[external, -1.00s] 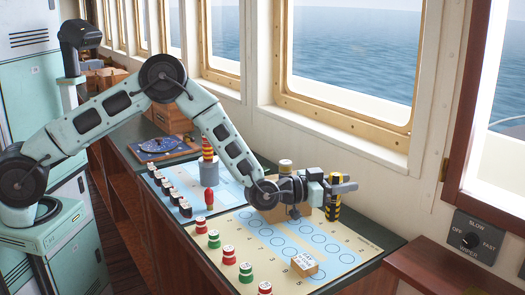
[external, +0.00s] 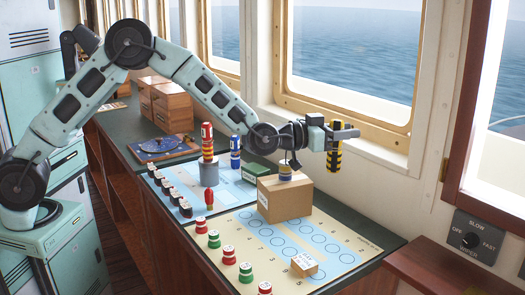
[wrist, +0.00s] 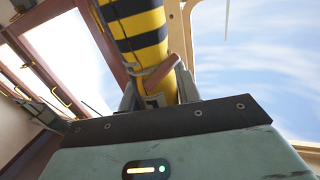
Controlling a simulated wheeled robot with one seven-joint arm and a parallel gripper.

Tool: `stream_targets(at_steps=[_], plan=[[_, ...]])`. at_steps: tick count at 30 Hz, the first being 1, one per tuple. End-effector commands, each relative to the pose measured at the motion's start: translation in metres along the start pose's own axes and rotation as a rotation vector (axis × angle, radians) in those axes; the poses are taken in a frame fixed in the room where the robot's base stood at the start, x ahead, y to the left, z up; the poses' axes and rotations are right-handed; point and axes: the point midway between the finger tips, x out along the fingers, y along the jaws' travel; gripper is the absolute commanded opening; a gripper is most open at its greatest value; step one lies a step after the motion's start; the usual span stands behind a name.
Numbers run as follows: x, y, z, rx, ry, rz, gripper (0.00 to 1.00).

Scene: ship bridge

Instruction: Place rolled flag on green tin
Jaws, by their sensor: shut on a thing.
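A rolled flag with yellow and black stripes (external: 334,161) hangs upright in my gripper (external: 343,138), above and behind the right side of a cardboard box. The wrist view shows the flag (wrist: 137,30) between the fingers of my gripper (wrist: 158,85), which is shut on it. The green tin (external: 262,173) is a low dark green box on the counter, behind and left of the cardboard box and left of my gripper. The cardboard box hides part of the tin.
The cardboard box (external: 284,199) has a small blue-banded roll or cap (external: 285,174) on top. Window frames border the counter behind.

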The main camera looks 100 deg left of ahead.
Motion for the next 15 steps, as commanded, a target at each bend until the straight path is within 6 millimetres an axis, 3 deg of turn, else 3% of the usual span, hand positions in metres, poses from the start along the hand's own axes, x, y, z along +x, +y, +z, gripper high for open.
stream_targets(at_steps=[8,11,15], plan=[[0.0,-0.078,0.003,0.002,0.002,-0.09,0.1],[-0.004,-0.118,0.003,0.001,0.002,-0.137,0.1],[-0.015,-0.187,0.003,0.003,0.004,-0.219,0.1]])
